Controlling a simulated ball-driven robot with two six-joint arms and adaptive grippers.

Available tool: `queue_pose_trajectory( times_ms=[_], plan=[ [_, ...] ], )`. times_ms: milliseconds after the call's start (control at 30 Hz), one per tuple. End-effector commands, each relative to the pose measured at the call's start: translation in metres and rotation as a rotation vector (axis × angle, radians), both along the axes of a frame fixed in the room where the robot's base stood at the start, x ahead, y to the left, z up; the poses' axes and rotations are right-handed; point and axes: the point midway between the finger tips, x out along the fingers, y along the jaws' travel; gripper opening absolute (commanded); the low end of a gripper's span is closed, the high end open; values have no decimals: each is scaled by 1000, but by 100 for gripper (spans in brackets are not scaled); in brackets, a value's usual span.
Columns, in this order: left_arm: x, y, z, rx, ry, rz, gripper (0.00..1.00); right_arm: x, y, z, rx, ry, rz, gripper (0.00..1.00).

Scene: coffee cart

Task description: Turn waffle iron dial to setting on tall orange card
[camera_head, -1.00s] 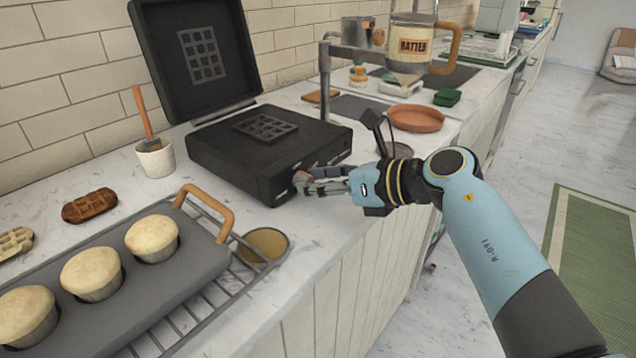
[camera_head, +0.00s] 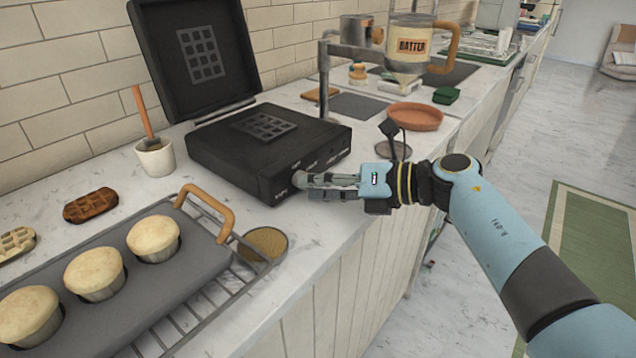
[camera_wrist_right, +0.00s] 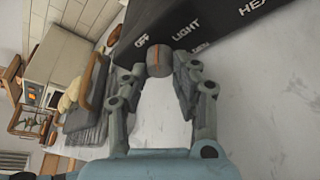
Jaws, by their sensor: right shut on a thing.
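The black waffle iron (camera_head: 240,165) stands open on the counter, lid up against the tiled wall. Its dial (camera_head: 299,178) is on the front face, near the front corner. My right gripper (camera_head: 305,182) is shut on the dial. The wrist view shows the grey dial (camera_wrist_right: 158,63) with an orange mark, between the two fingers (camera_wrist_right: 160,75). White labels by it read OFF and LIGHT; another is partly hidden, and one beginning HEA is cut off. I cannot tell exactly which label the mark points to. No tall orange card is visible. My left gripper is out of view.
A muffin tin (camera_head: 190,262) on a wire rack (camera_head: 195,318) stands at front left, beside a round brown lid-like disc (camera_head: 266,243). A white pot (camera_head: 155,160) with a brush stands left of the iron. A batter dispenser (camera_head: 408,50) and terracotta dish (camera_head: 415,117) stand behind.

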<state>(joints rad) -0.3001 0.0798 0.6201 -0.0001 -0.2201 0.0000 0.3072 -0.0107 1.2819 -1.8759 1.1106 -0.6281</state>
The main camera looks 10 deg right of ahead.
Motion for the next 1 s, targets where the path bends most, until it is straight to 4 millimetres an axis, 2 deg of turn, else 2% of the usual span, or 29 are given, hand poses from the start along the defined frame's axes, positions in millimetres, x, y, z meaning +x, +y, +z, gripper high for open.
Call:
queue_pose_trajectory(
  times_ms=[600, 633, 700, 800, 1000],
  plan=[
    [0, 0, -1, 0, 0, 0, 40, 1, -1, 0, 33, 33, -2, 0],
    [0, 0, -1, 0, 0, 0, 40, 1, -1, 0, 33, 33, -2, 31],
    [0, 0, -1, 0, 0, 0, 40, 1, -1, 0, 33, 33, -2, 41],
    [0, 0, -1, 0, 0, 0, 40, 1, 0, 0, 33, 33, -2, 50],
    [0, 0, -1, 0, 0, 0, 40, 0, -1, -1, 32, 34, 0, 50]
  ],
)
